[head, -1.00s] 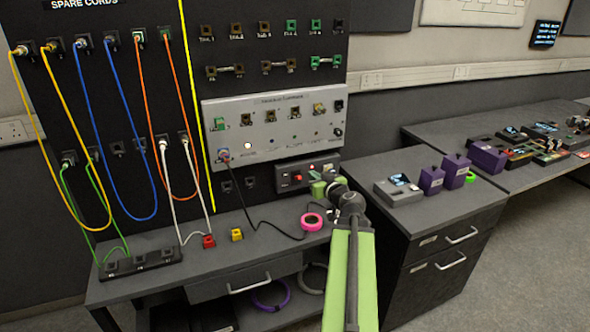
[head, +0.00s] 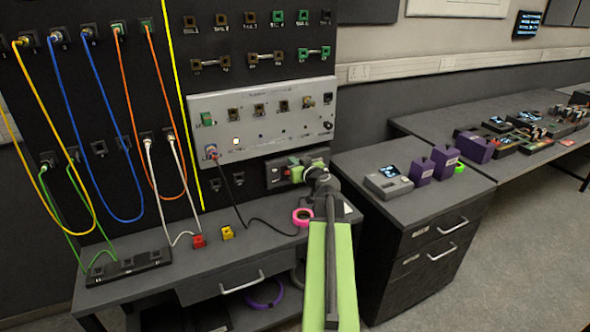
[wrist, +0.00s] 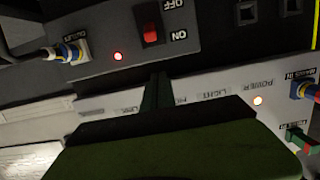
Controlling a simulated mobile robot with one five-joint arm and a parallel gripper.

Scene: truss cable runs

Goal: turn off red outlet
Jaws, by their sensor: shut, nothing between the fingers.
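The outlet box (head: 273,175) is a dark panel low on the board, partly hidden behind my gripper (head: 295,166). In the wrist view the picture is upside down, and the box (wrist: 205,32) carries a red rocker switch (wrist: 151,32) between OFF and ON labels. A red light (wrist: 117,56) glows beside the switch. A blue plug (wrist: 68,52) sits in the socket by the outlet label. My green gripper (wrist: 160,82) is shut and empty, its tips just short of the switch in the picture. I cannot tell whether they touch the box or which way the rocker is pressed.
A grey panel (head: 300,100) with sockets and small lights is above the box. A black cord (head: 240,212) runs down to the bench (head: 150,285). A pink ring (head: 302,217) lies below my gripper. A drawer cabinet (head: 425,230) stands close on the right.

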